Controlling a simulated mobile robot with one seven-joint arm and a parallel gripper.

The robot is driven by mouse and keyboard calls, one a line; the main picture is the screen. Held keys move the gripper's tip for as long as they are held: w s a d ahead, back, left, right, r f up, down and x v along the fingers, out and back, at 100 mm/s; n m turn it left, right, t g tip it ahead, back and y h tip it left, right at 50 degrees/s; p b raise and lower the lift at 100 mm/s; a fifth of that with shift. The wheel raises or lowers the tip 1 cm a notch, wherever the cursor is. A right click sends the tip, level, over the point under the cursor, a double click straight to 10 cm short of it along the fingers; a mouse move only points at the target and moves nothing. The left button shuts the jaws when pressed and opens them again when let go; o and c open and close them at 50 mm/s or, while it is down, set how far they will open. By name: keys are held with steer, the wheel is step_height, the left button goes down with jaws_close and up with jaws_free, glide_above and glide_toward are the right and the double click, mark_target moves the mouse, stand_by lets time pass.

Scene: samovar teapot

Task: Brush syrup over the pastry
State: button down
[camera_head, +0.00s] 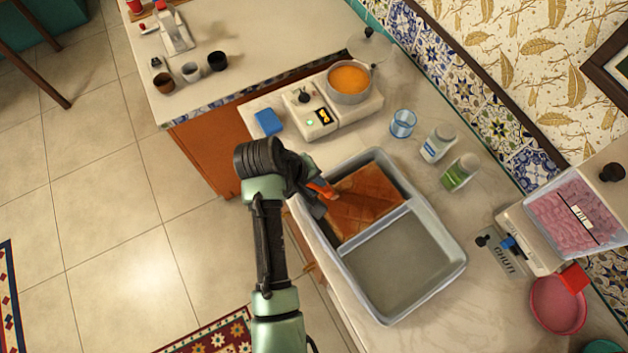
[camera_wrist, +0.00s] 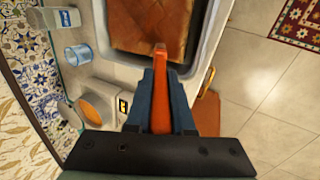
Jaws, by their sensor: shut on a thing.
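The pastry (camera_head: 366,200) is a brown slab scored into pieces, lying in the upper compartment of a grey two-part tray (camera_head: 462,262). It also shows at the top of the wrist view (camera_wrist: 150,25). My gripper (camera_head: 316,192) is at the tray's left rim beside the pastry. In the wrist view its blue fingers (camera_wrist: 161,90) are shut on an orange brush handle (camera_wrist: 160,62). The brush's bristles are hidden, so I cannot tell whether they touch the pastry. A pan of orange syrup (camera_head: 350,78) sits on a white cooker (camera_head: 362,110) behind the tray.
A blue sponge (camera_head: 268,122) lies left of the cooker. A blue glass (camera_head: 403,124) and two bottles (camera_head: 438,143) (camera_head: 460,172) stand along the wall side. A scale (camera_head: 530,240) under a pink-filled box (camera_head: 575,215) is at the right. The tray's lower compartment is empty.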

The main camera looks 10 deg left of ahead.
steer(key=shift+w+d, duration=1.45)
steer(key=shift+d, duration=0.2)
steer(key=w+d, duration=0.6)
steer(key=d, duration=0.1)
steer(key=shift+b, duration=0.3)
steer(key=shift+s, duration=0.1)
